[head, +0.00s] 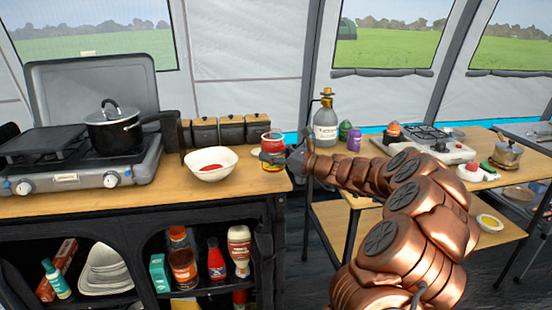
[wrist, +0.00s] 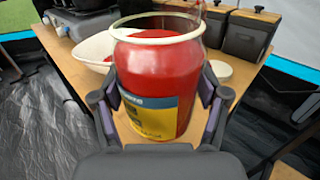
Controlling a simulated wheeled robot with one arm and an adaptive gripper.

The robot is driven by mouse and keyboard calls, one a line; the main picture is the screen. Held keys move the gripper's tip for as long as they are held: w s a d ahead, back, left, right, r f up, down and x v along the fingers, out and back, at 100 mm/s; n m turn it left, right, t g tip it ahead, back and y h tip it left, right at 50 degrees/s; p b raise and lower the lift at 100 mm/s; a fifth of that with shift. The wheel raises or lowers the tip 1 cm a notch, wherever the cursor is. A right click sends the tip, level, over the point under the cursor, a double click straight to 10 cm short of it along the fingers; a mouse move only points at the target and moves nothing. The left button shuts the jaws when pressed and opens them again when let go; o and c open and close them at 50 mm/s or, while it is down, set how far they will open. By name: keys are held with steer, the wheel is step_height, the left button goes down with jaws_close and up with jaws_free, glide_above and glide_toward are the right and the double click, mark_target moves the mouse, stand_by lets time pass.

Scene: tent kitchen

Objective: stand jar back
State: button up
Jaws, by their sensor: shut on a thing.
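The jar (head: 273,142) is clear glass with red contents and a yellow and blue label. It is upright near the right end of the wooden counter (head: 150,204). In the wrist view the jar (wrist: 158,72) fills the middle, and its top looks open, with no lid on it. My gripper (head: 268,158) is shut on the jar's sides, with one finger on each side in the wrist view (wrist: 160,112). I cannot tell whether the jar's base touches the counter. A white bowl (head: 224,170) with something red inside stands just left of the jar.
A camp stove (head: 75,179) with a black pot (head: 113,134) stands at the left. Dark canisters with wooden lids (head: 231,130) line the counter's back. A pale round disc (wrist: 221,69) lies behind the jar. A second table (head: 350,160) stands to the right.

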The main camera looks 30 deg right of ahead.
steer(key=shift+w+d+f, duration=0.15)
steer(key=shift+w+d, duration=0.1)
steer(key=shift+w, duration=0.5)
steer(key=shift+w+d, duration=0.15)
steer(key=shift+w, duration=0.3)
steer(key=shift+w+f, duration=0.1)
steer(key=shift+f, duration=1.65)
steer(key=o, duration=1.7)
steer(key=shift+f, duration=0.15)
steer(key=shift+o, duration=0.2)
